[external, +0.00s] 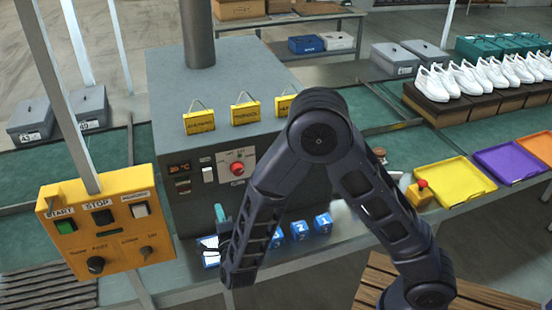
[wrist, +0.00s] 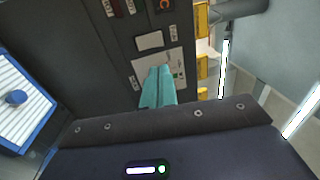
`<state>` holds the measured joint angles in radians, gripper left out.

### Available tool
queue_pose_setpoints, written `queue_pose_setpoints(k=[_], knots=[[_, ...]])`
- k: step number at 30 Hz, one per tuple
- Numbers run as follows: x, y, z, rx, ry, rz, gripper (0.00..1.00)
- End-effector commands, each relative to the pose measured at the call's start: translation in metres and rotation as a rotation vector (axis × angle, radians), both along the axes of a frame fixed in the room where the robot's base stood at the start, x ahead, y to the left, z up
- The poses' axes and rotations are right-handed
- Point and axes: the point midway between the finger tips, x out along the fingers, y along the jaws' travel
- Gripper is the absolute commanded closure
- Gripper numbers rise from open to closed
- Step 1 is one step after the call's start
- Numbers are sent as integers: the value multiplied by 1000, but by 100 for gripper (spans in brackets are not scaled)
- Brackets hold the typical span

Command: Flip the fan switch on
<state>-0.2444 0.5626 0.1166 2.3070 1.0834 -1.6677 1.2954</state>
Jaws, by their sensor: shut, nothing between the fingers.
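The grey machine (external: 215,110) has a control panel on its front with a lit display (external: 180,167), a white rocker switch (external: 208,175) and a red knob (external: 237,168) on a pale plate. I cannot read which control is the fan switch. In the wrist view the white rocker (wrist: 150,41) lies just beyond the fingertips. The pale plate (wrist: 138,67) is partly covered by the fingers. My gripper (wrist: 158,72) has teal fingers, shut and empty. In the external view my gripper (external: 220,213) is low, in front of the machine and below the panel; contact is not visible.
A yellow control box (external: 107,232) with START and STOP buttons hangs at left. Blue numbered blocks (external: 301,230) stand at the machine's foot. Yellow tags (external: 245,112) stand on its top. A yellow tray (external: 455,187) and white shoes (external: 470,77) are at right.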

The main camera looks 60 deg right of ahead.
Motion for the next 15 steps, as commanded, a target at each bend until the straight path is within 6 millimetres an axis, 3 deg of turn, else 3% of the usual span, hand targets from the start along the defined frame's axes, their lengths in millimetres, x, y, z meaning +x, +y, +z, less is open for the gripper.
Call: queue_pose_setpoints(k=[15], knots=[[53, -55, 13, 0, -1, -3, 100]])
